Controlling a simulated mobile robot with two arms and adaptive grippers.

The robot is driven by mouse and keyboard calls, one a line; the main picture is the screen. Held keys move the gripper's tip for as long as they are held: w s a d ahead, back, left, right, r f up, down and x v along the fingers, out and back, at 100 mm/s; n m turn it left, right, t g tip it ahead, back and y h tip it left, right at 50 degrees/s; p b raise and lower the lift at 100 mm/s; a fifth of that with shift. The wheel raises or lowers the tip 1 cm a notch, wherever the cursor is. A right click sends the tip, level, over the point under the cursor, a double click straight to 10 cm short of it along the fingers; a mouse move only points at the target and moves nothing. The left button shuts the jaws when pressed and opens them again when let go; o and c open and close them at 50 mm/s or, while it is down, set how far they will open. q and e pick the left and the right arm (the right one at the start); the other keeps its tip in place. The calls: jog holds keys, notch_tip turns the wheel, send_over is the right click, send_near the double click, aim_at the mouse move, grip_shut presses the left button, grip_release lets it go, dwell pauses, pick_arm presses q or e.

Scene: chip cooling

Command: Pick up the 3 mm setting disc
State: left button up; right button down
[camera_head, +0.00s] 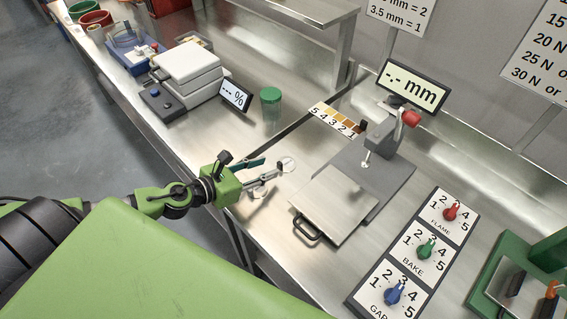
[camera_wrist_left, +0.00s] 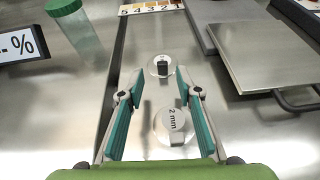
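My left gripper (camera_head: 271,168) is open above the steel counter, with its fingers pointing toward a clear round disc (camera_head: 287,164) with a small knob. In the left wrist view this disc (camera_wrist_left: 161,68) lies at or just beyond my fingertips, between their lines. Its label is too small to read. A second clear disc (camera_wrist_left: 172,126), labelled "2 mm", shows nearer the wrist between the two teal finger pads. Neither disc is visibly gripped. I cannot tell my gripper's exact height above them. My right gripper is not in view.
A thickness gauge (camera_head: 384,142) with a flat steel plate (camera_head: 335,205) stands right of my gripper. A green-lidded jar (camera_head: 270,108) and a percent display (camera_head: 235,94) stand behind. A dial panel (camera_head: 424,249) is at lower right. Bare counter surrounds the discs.

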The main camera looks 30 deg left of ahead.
aim_at(278, 165)
pick_arm(q)
jog(key=shift+w+d, duration=0.15)
jog(key=shift+w, duration=0.1)
jog(key=p+x, duration=0.2)
jog(key=x, duration=0.1)
jog(key=shift+w+d+f, duration=0.2)
jog(key=shift+w+d, duration=0.05)
jog(key=shift+d, duration=0.05)
jog(key=shift+w+d+f, duration=0.15)
jog(key=shift+w+f, duration=0.1)
jog(key=shift+w, duration=0.05)
grip_shut()
